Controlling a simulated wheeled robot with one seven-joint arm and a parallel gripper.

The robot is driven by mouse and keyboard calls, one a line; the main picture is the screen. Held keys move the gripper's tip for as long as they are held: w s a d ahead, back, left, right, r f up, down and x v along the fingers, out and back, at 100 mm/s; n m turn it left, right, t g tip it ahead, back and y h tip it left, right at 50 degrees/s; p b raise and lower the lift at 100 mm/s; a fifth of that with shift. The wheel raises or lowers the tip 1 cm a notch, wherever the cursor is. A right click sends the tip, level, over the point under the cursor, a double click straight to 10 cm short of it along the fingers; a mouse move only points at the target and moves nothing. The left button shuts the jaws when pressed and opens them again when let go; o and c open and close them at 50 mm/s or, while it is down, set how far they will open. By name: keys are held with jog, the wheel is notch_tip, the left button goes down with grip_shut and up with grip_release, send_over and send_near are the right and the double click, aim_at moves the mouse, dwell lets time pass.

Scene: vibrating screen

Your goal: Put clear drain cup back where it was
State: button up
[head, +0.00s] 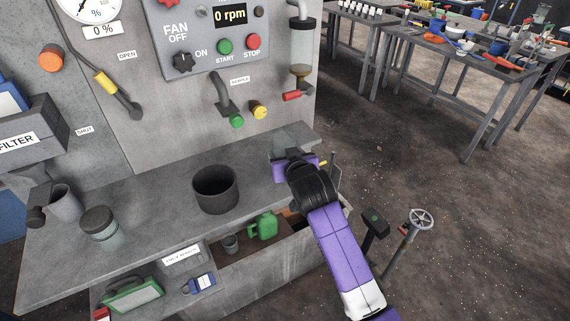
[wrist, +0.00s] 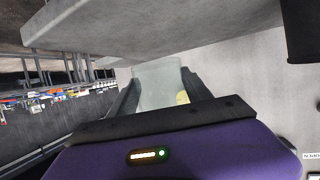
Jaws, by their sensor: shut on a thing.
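The clear drain cup (head: 284,141) is pale and see-through, at the right end of the grey counter (head: 140,245). My gripper (head: 290,158) is shut on it, mostly hidden behind my wrist in the head view. In the wrist view the cup (wrist: 158,82) sits between the two dark fingers of my gripper (wrist: 160,92), and a yellow spot shows through it. I cannot tell whether the cup touches the counter. A clear cylinder (head: 301,45) with a red-handled valve (head: 291,96) hangs on the panel above.
A dark open pot (head: 215,188) stands mid-counter, left of my gripper. A lidded jar (head: 99,228) and a grey cup (head: 64,204) stand further left. Below are a green jug (head: 263,226) and a small cup (head: 231,243). A handwheel (head: 421,219) stands right of my arm.

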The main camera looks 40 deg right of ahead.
jog(key=shift+f, duration=1.9)
jog(key=shift+f, duration=0.15)
jog(key=o, duration=1.6)
